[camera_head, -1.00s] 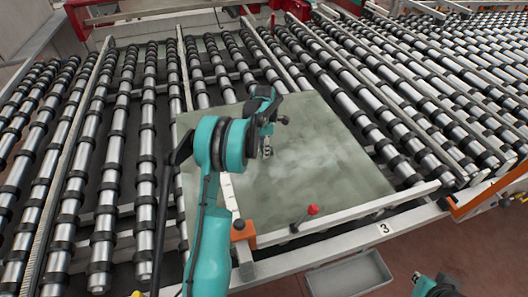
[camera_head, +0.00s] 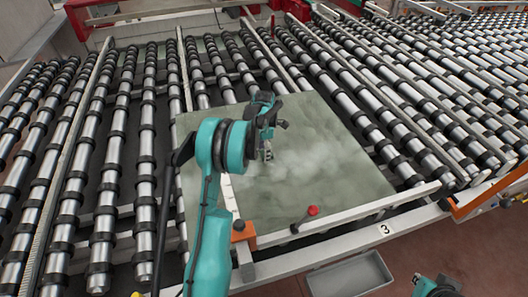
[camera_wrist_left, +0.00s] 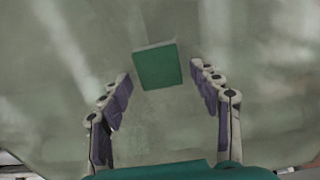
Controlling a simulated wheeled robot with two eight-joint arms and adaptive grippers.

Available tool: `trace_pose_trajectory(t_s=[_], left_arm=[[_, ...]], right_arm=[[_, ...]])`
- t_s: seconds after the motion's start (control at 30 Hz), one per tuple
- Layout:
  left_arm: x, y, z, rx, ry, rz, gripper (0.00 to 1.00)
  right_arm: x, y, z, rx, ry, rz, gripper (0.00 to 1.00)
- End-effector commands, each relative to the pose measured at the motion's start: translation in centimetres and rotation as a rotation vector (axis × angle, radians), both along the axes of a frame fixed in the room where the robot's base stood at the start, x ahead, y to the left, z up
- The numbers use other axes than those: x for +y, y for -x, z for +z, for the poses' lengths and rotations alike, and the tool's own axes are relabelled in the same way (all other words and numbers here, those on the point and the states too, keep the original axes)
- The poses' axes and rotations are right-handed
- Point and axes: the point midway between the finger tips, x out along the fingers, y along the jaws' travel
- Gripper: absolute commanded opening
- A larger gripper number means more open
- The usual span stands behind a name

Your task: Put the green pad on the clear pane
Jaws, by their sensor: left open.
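The clear pane (camera_head: 345,175) is a large greyish-green sheet lying on the rollers in the head view. It fills the background of the left wrist view (camera_wrist_left: 240,110). The green pad (camera_wrist_left: 157,66) is a small square block seen against the pane in the wrist view, just beyond and between the fingertips. It appears to lie on the pane, with no finger touching it. The pad cannot be made out in the head view. My left gripper (camera_head: 267,152) is open over the pane, its fingers (camera_wrist_left: 165,82) spread and empty. Part of my right arm (camera_head: 436,287) shows at the bottom right; its jaws are unclear.
Roller conveyors (camera_head: 120,150) spread left and right of the pane. A red-knobbed lever (camera_head: 312,211) stands by the pane's front edge, near a white rail (camera_head: 350,213) and an orange bracket (camera_head: 243,235). A grey bin (camera_head: 350,277) is below the front frame.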

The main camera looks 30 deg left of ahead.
Motion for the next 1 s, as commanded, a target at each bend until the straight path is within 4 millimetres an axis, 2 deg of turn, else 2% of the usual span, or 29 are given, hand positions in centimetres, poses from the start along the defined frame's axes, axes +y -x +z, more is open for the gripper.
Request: trace_pose_trajectory(t_s=[0.4, 0.5, 0.7, 0.77, 0.87, 1.0], left_arm=[[0.0, 0.0, 8.7, 0.0, 0.0, 0.0, 0.63], [0.0, 0.0, 10.3, 0.0, 0.0, 0.0, 0.63], [-0.3, 0.1, 12.2, -0.005, -0.002, -0.021, 0.63], [-1.1, 0.5, 13.0, -0.015, -0.007, -0.068, 0.63], [-3.3, 1.7, 15.2, -0.051, -0.024, -0.227, 0.63], [-7.9, 4.9, 18.8, -0.126, -0.081, -0.578, 0.63]], right_arm=[[0.0, 0.0, 1.4, 0.0, 0.0, 0.0, 0.0], [0.0, 0.0, 1.6, 0.0, 0.0, 0.0, 0.0], [0.0, 0.0, 1.7, 0.0, 0.0, 0.0, 0.0], [0.0, 0.0, 1.7, 0.0, 0.0, 0.0, 0.0], [0.0, 0.0, 1.7, 0.0, 0.0, 0.0, 0.0], [0.0, 0.0, 1.7, 0.0, 0.0, 0.0, 0.0]])
